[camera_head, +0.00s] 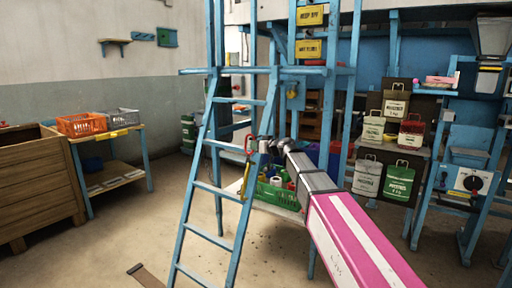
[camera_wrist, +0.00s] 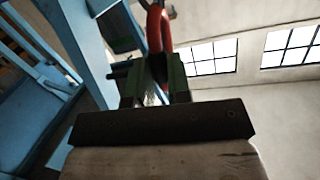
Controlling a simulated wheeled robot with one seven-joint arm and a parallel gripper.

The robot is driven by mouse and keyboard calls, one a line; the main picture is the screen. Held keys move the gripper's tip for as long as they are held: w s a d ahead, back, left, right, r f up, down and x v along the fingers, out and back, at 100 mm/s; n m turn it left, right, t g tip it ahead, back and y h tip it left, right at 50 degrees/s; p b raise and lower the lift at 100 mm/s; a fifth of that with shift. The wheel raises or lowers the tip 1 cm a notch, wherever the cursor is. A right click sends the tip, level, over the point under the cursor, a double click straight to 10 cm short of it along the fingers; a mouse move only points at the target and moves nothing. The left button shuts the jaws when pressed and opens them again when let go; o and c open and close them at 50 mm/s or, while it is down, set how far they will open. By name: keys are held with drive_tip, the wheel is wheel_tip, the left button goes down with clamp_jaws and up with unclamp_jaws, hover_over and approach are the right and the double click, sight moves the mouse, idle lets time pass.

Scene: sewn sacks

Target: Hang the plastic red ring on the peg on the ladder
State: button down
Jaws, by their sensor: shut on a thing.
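The red ring (camera_head: 249,145) shows small in the head view, at the right rail of the blue ladder (camera_head: 214,188). The ring also shows upright in the wrist view (camera_wrist: 157,28). My gripper (camera_head: 262,146) is shut on the ring, with its fingers on the ring's lower part in the wrist view (camera_wrist: 156,88). A yellow piece (camera_head: 246,176) hangs along the ladder rail just below the ring. I cannot clearly make out the peg; the ring and my gripper may cover it. Whether the ring touches the ladder is unclear.
A green crate (camera_head: 277,196) of mixed items stands low behind my arm. Labelled sacks (camera_head: 398,183) sit on shelves at the right. An orange basket (camera_head: 82,124) and a grey basket (camera_head: 122,117) rest on a table at the left. Open floor lies left of the ladder.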

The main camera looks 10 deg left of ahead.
drive_tip(key=shift+w+d, duration=0.3)
drive_tip(key=shift+w, duration=0.45)
drive_tip(key=shift+w+f, duration=0.1)
drive_tip(key=shift+f, duration=0.35)
idle(0.8)
idle(0.4)
drive_tip(key=c, duration=1)
unclamp_jaws()
drive_tip(key=shift+d, duration=0.15)
drive_tip(key=shift+v, duration=4.4)
